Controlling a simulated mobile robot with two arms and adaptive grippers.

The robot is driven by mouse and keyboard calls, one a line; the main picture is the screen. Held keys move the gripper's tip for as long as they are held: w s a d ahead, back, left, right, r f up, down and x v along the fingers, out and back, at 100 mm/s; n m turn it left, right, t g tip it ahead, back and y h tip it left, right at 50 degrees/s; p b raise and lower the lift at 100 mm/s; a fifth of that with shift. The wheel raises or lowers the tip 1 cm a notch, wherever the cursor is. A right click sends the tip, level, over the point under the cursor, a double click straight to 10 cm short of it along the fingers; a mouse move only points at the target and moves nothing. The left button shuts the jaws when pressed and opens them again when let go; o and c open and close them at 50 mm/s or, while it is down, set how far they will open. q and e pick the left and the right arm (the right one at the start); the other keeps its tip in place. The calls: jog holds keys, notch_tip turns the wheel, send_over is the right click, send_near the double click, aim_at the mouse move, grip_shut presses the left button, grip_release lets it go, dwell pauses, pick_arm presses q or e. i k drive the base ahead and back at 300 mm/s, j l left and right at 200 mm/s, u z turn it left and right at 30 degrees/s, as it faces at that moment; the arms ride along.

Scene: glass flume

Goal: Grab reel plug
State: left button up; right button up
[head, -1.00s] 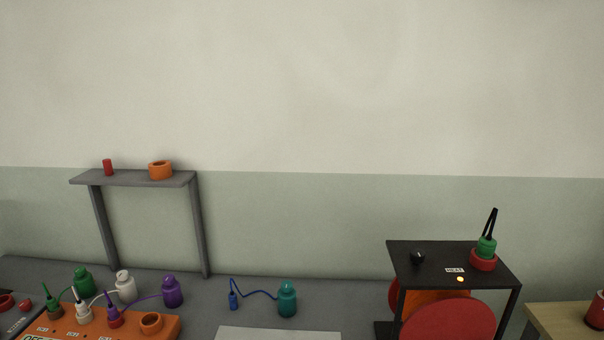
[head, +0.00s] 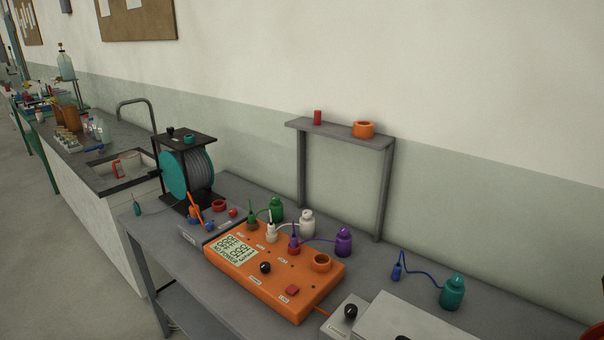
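A cable reel with a teal disc (head: 174,174) and grey windings stands in a black frame at the left end of the grey bench. A small dark teal plug-like piece (head: 137,208) shows by the bench's left edge; I cannot tell for sure whether it is the reel's plug. Orange and blue pieces (head: 194,211) sit in front of the reel, too small to make out. Neither of my grippers is in view.
An orange control box (head: 262,284) with a display, knob and plugged leads stands on the bench (head: 232,190). Green, white, purple and teal bottle-shaped pieces stand behind and right. A grey shelf (head: 341,133) holds two small items. A sink counter (head: 83,157) lies left.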

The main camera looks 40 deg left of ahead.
aim_at(193, 213)
jog(key=u, duration=1.85)
jog(key=i+j+u, duration=0.15)
jog(key=i+j, duration=0.2)
jog(key=i, duration=0.2)
